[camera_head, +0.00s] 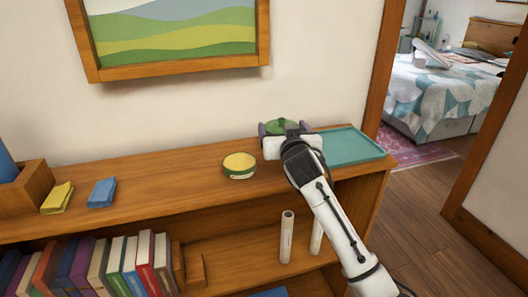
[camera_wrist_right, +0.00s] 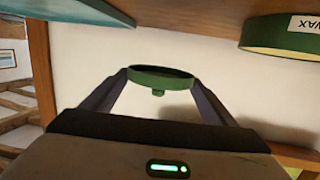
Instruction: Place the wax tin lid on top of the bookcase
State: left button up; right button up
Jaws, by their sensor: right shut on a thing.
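The green wax tin lid (camera_head: 282,125), with a small knob, is held between the fingers of my right gripper (camera_head: 284,128) over the right part of the bookcase top (camera_head: 140,168). In the right wrist view the lid (camera_wrist_right: 160,78) sits between both fingertips of the right gripper (camera_wrist_right: 160,82), with wall showing between it and the wood, so it looks raised. The open wax tin (camera_head: 239,171), green and yellow, stands on the bookcase top left of the lid. The tin (camera_wrist_right: 285,38) also shows its WAX label in the wrist view, which looks upside down. My left gripper is out of view.
A teal tray (camera_head: 352,147) lies at the right end of the bookcase top, close to my right gripper. A yellow (camera_head: 57,197) and a blue folded item (camera_head: 102,192) lie at the left by a wooden box (camera_head: 28,190). The wood between them and the tin is clear.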

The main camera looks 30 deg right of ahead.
notch_tip(320, 180, down, 7)
jog(key=shift+f, duration=0.2)
dwell(0.3)
jog(key=o, duration=0.6)
jog(key=shift+f, duration=0.1)
jog(key=shift+o, duration=0.9)
jog(key=v, duration=1.2)
jog(key=shift+b, duration=0.4)
